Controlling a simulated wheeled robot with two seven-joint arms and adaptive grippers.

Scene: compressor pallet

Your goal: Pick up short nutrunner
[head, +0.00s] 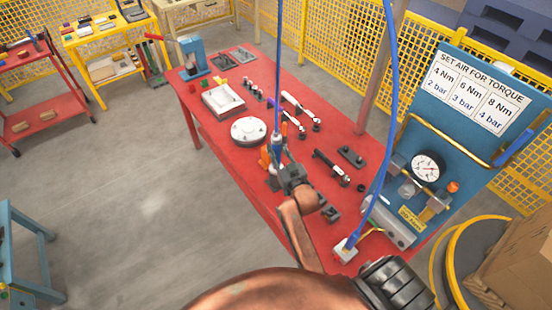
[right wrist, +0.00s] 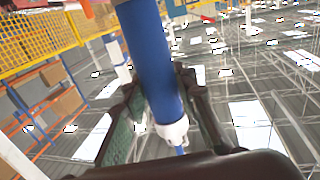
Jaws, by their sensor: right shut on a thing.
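The short nutrunner (head: 277,142) is upright at the front left part of the red table, with a blue hose running up from its top. My right gripper (head: 278,165) is shut on it from the near side. In the right wrist view its blue body (right wrist: 150,55) stands between the two fingers of the right gripper (right wrist: 158,88), with a white collar (right wrist: 172,131) and thin blue hose at one end. Its lower end is partly hidden by the gripper, so I cannot tell whether it touches the table. My left gripper is not in view.
The red table (head: 215,130) holds a round white flange (head: 249,131), a white tray (head: 222,101) and several dark tools. A blue gauge panel (head: 462,130) stands at right. Another blue hose (head: 394,100) hangs to a small white box (head: 345,250). Grey floor lies open at left.

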